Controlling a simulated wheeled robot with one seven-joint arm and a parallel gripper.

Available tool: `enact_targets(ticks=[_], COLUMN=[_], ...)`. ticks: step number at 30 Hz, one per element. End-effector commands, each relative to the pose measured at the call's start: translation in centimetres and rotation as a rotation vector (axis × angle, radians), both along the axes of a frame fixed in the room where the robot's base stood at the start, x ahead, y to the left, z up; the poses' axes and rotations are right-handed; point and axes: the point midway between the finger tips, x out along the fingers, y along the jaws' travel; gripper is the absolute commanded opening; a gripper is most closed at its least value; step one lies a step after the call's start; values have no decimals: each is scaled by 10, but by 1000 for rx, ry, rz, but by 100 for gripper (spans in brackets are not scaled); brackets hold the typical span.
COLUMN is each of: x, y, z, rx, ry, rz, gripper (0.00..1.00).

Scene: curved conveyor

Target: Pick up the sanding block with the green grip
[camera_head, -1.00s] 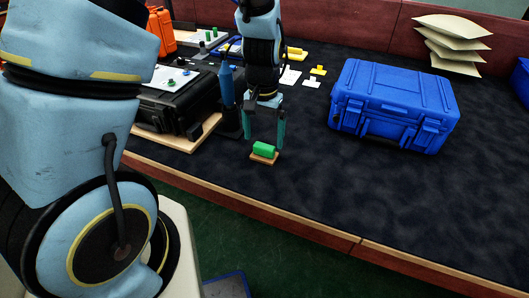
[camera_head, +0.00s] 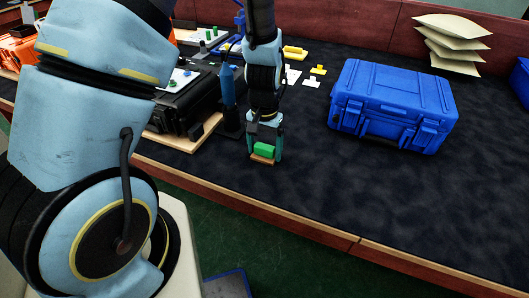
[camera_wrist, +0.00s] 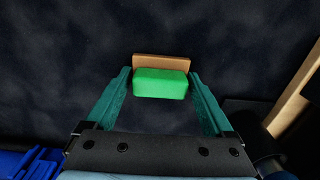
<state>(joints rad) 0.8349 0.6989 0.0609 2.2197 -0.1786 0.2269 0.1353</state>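The sanding block, with a green grip (camera_head: 264,149) on a flat tan base (camera_head: 262,160), rests on the dark tabletop near its front edge. In the wrist view its green grip (camera_wrist: 160,84) lies between the fingertips, with the tan base (camera_wrist: 161,62) showing behind it. My gripper (camera_head: 265,156) points down over the block, and its teal fingers straddle the block's two ends. It is open in the wrist view (camera_wrist: 161,74), with narrow gaps beside the grip. Whether a fingertip touches the base is unclear.
A blue bottle-like object (camera_head: 228,86) on a dark stand is close left of my gripper. A black case (camera_head: 186,103) sits on a wooden board behind it. A blue case (camera_head: 392,105) stands to the right, with stacked tan packets (camera_head: 452,45) beyond. The front right tabletop is clear.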

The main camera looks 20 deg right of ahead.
Motion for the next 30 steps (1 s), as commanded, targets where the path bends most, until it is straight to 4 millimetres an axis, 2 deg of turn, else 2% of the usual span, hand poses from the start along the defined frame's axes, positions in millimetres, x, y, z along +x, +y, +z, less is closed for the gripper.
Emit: enact_targets(ticks=[1, 13, 23, 30], x=[0, 0, 0, 1], y=[0, 0, -1, -2], z=[0, 0, 5, 33], rx=[0, -1, -1, -4], ry=[0, -1, -1, -4], rz=[0, 0, -1, -1], gripper=[70, 26, 26, 26])
